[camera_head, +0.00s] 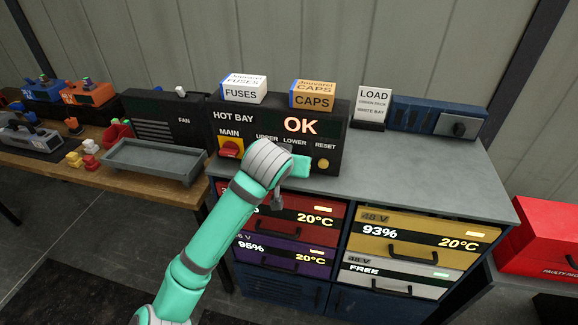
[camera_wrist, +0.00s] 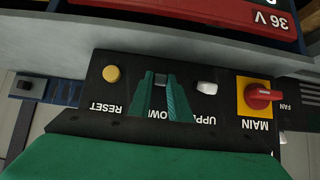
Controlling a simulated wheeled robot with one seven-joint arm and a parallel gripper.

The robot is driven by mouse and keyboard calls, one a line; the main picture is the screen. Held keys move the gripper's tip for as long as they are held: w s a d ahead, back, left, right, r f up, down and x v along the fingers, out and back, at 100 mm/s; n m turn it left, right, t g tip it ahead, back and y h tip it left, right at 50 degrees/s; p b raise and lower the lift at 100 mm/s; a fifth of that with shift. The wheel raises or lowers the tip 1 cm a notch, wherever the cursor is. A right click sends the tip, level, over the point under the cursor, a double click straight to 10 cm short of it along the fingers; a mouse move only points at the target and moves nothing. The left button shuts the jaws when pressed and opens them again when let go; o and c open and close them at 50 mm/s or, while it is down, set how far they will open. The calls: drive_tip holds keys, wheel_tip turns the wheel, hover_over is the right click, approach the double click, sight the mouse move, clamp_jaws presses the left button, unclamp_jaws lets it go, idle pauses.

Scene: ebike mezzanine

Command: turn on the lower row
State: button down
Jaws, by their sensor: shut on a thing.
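The black HOT BAY panel (camera_head: 342,125) stands at the back of the bench, with an OK display (camera_head: 300,125) lit in orange. Its LOWER label shows above my arm, which hides the switches in the head view. In the wrist view, which is upside down, my gripper (camera_wrist: 162,98) is at the LOWER position, its green fingers closed around the lower switch (camera_wrist: 160,79). The fingers hide most of that switch, so its setting cannot be told. The pale upper switch (camera_wrist: 207,87) is beside it, apart from the fingers.
The red MAIN knob (camera_wrist: 262,95) on a yellow plate and the yellow RESET button (camera_wrist: 111,73) flank the switches. FUSES (camera_head: 243,90) and CAPS (camera_head: 313,96) boxes sit on the panel. Battery drawers (camera_head: 415,232) are below. The bench top (camera_head: 420,165) at right is clear.

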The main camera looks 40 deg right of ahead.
drive_tip(key=shift+d+r+g+y, duration=0.2)
drive_tip(key=shift+g+y, duration=0.1)
drive_tip(key=shift+y, duration=0.1)
drive_tip(key=c, duration=1.6)
unclamp_jaws()
drive_tip(key=shift+a, duration=0.1)
drive_tip(key=shift+c, duration=0.2)
drive_tip(key=v, duration=1)
drive_tip(key=shift+s+a+r, duration=0.15)
drive_tip(key=shift+a+r, duration=0.1)
